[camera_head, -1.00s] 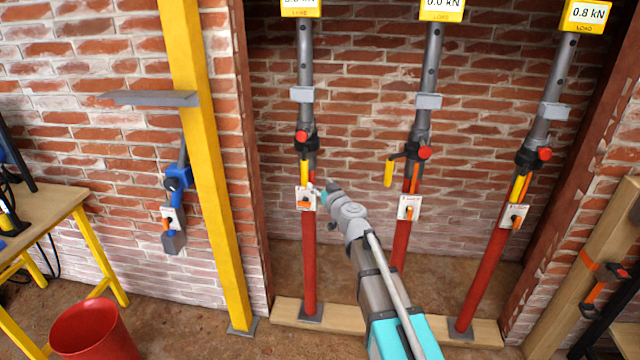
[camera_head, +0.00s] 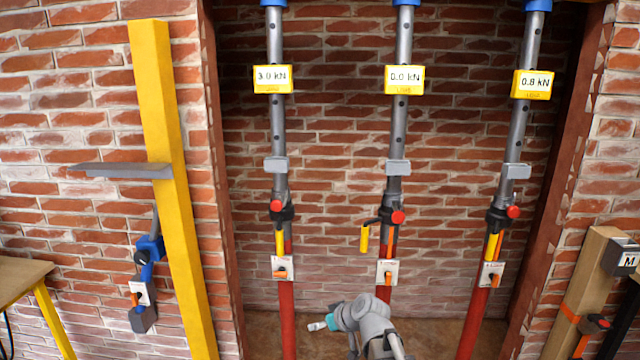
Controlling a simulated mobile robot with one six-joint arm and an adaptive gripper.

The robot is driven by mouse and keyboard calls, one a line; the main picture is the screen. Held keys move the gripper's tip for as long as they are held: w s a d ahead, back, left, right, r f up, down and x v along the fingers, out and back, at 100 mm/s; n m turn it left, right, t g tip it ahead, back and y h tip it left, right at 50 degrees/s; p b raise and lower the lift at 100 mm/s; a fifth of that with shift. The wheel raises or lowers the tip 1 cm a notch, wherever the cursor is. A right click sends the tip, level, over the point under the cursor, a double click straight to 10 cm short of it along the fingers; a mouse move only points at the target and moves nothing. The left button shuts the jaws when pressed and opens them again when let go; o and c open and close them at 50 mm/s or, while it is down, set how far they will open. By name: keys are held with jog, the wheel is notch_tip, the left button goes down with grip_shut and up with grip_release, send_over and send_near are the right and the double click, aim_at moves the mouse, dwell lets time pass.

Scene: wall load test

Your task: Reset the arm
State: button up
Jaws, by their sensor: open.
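My arm (camera_head: 368,322) shows at the bottom centre, folded low in front of the middle steel prop (camera_head: 402,130). Its end, my gripper (camera_head: 318,326), points left and is small in the view. It is open, and I see nothing held in it. It sits in front of the floor, between the left prop (camera_head: 276,130) and the middle prop, apart from both in the picture. The fingers are too small to make out well.
Yellow load displays read about 3.0 kN (camera_head: 273,79), 0.0 kN (camera_head: 404,79) and 0.8 kN (camera_head: 533,85). The right prop (camera_head: 517,130) stands beside a wooden post (camera_head: 583,290). A yellow post (camera_head: 172,200) with a grey shelf (camera_head: 120,170) is at left. A table (camera_head: 22,275) stands far left.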

jog(key=s+d+f+m+g+h, duration=0.3)
jog(key=s+d+h, duration=0.1)
jog(key=s+d, duration=0.35)
jog(key=s+d+f+m+g+h, duration=0.3)
jog(key=s+d, duration=0.4)
jog(key=d, duration=0.2)
notch_tip(320, 180, up, 13)
jog(key=p, duration=1.3)
jog(key=shift+s+m+h, duration=0.3)
jog(key=shift+h, duration=0.1)
dwell(1.3)
